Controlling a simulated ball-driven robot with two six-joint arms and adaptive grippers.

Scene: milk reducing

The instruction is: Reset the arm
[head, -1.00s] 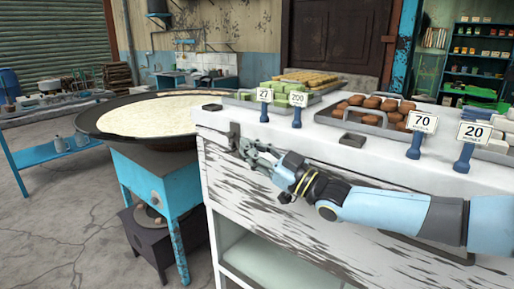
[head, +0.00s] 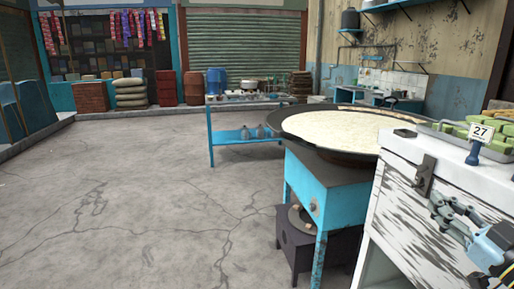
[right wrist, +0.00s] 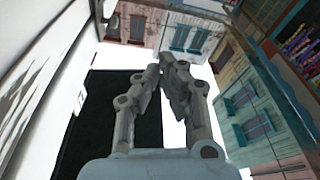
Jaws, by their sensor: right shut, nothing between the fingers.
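My right gripper (head: 447,212) shows at the lower right of the head view, in front of the white counter's side (head: 420,205). In the right wrist view my right gripper (right wrist: 160,75) has its fingertips together, with nothing between them. My left gripper is not in view. The wide dark pan of milk (head: 340,128) rests on the blue stove stand (head: 300,190), left of the counter.
A blue table (head: 235,135) with several pots stands farther back. A price sign reading 27 (head: 481,132) and a tray of green pieces (head: 460,130) are on the counter. Cracked concrete floor (head: 130,190) lies open to the left.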

